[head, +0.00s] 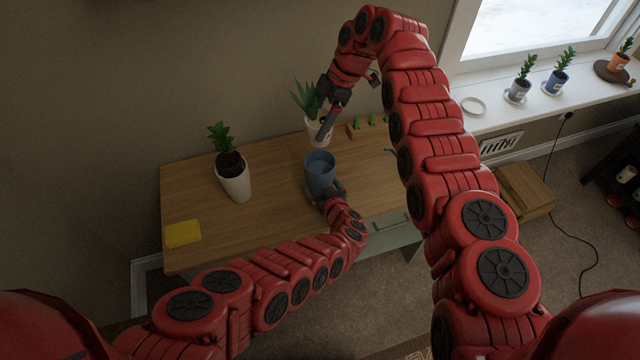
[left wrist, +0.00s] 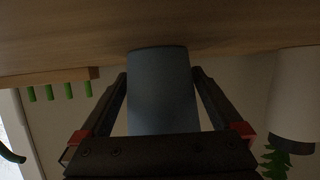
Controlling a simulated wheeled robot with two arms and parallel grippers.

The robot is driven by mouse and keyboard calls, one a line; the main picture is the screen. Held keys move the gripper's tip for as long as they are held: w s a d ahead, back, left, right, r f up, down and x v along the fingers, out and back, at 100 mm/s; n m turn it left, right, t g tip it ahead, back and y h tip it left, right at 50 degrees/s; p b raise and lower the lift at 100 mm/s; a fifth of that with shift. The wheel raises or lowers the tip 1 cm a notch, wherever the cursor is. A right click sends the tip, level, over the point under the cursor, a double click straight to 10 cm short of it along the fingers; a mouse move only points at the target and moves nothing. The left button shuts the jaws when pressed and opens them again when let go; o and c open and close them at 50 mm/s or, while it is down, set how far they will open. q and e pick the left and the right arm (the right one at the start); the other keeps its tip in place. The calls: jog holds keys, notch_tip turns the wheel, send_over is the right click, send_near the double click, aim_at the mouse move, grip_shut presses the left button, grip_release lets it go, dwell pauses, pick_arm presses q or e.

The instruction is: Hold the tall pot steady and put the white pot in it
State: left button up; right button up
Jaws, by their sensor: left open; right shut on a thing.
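The tall pot is a blue-grey, empty-looking pot (head: 320,173) upright on the wooden table; it also shows upside down in the left wrist view (left wrist: 162,92). My left gripper (head: 329,194) is open low at its near side, with a finger on each side of the pot in the left wrist view (left wrist: 161,95). My right gripper (head: 323,122) is shut on a small white pot (head: 314,130) with a spiky green plant (head: 305,98), behind the tall pot. I cannot tell whether the white pot's base clears the table.
The windowsill (head: 500,115) holds several pots. The table's front left is mostly clear.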

pick_arm(q)
jog(key=c, duration=1.2)
jog(key=shift+o, duration=0.2)
pick_arm(e)
jog(key=shift+d+f+m+t, duration=0.1)
jog(key=shift+f+m+t, duration=0.4)
jog(key=shift+f+m, duration=1.05)
send_over(321, 171)
jog(key=shift+n, duration=0.25)
notch_tip(321, 171, down, 10)
jog(key=shift+f, duration=0.1)
